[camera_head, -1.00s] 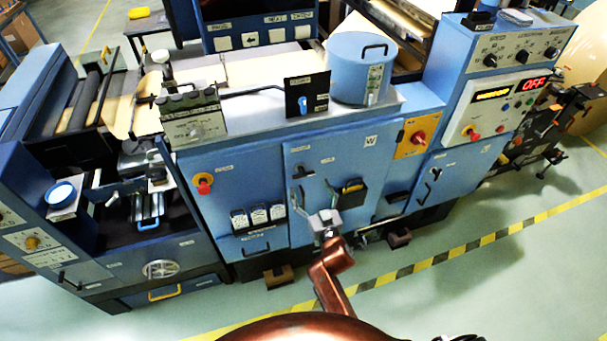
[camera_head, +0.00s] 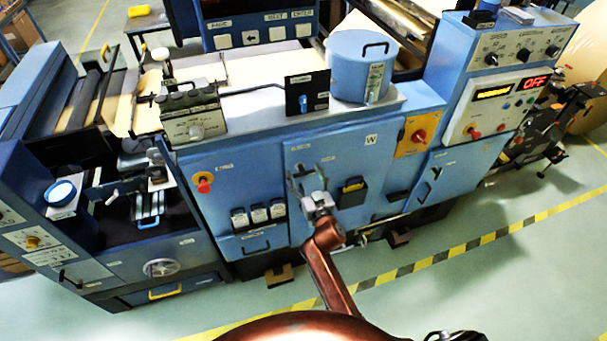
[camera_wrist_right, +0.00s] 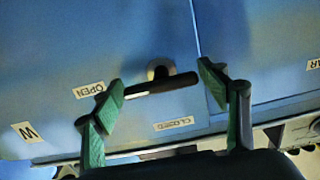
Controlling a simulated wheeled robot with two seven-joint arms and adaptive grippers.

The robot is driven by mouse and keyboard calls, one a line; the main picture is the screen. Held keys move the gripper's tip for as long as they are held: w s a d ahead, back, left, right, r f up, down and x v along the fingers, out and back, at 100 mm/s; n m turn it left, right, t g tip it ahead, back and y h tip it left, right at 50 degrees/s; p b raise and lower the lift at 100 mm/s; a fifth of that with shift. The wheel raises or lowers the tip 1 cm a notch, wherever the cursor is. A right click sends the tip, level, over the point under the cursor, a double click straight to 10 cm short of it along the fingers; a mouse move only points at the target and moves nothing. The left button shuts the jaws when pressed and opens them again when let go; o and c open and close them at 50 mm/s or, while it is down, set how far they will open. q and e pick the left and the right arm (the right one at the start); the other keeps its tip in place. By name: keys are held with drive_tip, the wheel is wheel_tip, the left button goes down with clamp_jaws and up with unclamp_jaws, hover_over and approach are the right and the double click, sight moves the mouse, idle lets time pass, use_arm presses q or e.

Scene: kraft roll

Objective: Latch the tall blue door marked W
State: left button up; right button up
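The tall blue door (camera_head: 345,220) marked W stands in the middle of the machine front and looks flush with the panels beside it. In the right wrist view the black lever handle (camera_wrist_right: 178,83) lies between the open green fingertips of the gripper (camera_wrist_right: 162,88). An OPEN label (camera_wrist_right: 89,90) and a CLOSED label (camera_wrist_right: 173,124) flank it. My left gripper is not in view.
A black box (camera_head: 351,191) sticks out from the door right of my gripper. A panel with a red knob (camera_head: 203,184) is to the left. An orange switch plate (camera_head: 418,136) is to the right. The floor in front is clear.

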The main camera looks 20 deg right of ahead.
drive_tip(key=c, duration=0.8)
drive_tip(key=shift+n, duration=0.3)
drive_tip(key=n, duration=1.1)
drive_tip(key=shift+r+n, duration=0.1)
drive_tip(key=shift+n, duration=0.2)
drive_tip(key=n, duration=0.5)
drive_tip(key=shift+a+n, duration=0.15)
drive_tip(key=shift+n, duration=0.15)
drive_tip(key=o, duration=1.2)
drive_tip(key=shift+c, duration=0.2)
